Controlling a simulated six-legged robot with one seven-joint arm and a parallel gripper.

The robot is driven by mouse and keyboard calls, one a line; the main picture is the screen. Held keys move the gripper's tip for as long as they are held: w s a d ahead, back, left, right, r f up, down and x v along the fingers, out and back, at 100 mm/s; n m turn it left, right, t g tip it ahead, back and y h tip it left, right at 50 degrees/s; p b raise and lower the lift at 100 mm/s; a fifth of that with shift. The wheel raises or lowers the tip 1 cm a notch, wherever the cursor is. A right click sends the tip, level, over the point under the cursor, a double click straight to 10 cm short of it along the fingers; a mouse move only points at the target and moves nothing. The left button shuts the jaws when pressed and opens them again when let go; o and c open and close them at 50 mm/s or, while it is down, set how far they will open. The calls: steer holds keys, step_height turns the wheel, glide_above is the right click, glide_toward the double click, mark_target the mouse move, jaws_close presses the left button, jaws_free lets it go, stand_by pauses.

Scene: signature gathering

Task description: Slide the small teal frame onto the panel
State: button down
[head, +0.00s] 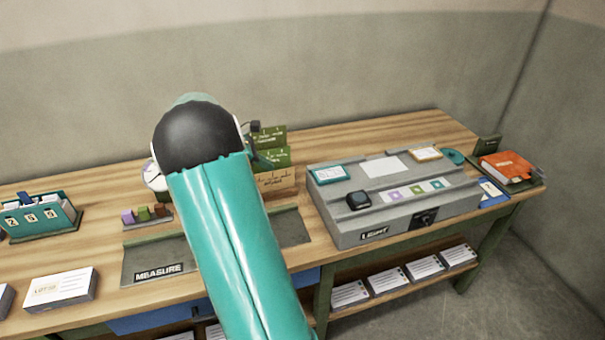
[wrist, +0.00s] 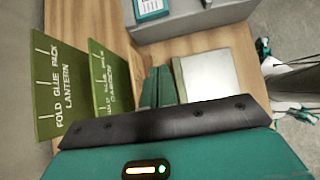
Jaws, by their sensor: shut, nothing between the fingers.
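The small teal frame (head: 328,174) has a pale centre and lies at the back left corner of the grey panel box (head: 350,238) marked LIGHT. In the wrist view the teal frame (wrist: 150,7) shows at the top edge, on the grey box (wrist: 190,22). A blank white square (head: 382,167) lies to the right of the frame on the box. My gripper (wrist: 158,84) is shut and empty, its dark green fingers together, pointing toward the box and short of it. In the head view my arm hides most of my gripper.
Green upright cards (head: 270,158) stand left of the box, close to my gripper. A MEASURE tray (head: 150,262) lies partly behind my arm. A black block (head: 359,200) and coloured tiles (head: 415,190) sit on the box. A red book (head: 508,167) lies at the right end.

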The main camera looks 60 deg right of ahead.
mark_target(315, 179)
steer(key=x, duration=0.4)
steer(key=s+d+r+x, duration=0.1)
steer(key=x, duration=0.4)
steer(key=d+r+x, duration=0.1)
steer(key=x, duration=0.3)
steer(key=shift+s+d+f, duration=0.1)
steer(key=shift+s, duration=0.3)
steer(key=shift+s+d, duration=0.35)
steer(key=shift+d, duration=0.05)
steer(key=s+d, duration=1.4)
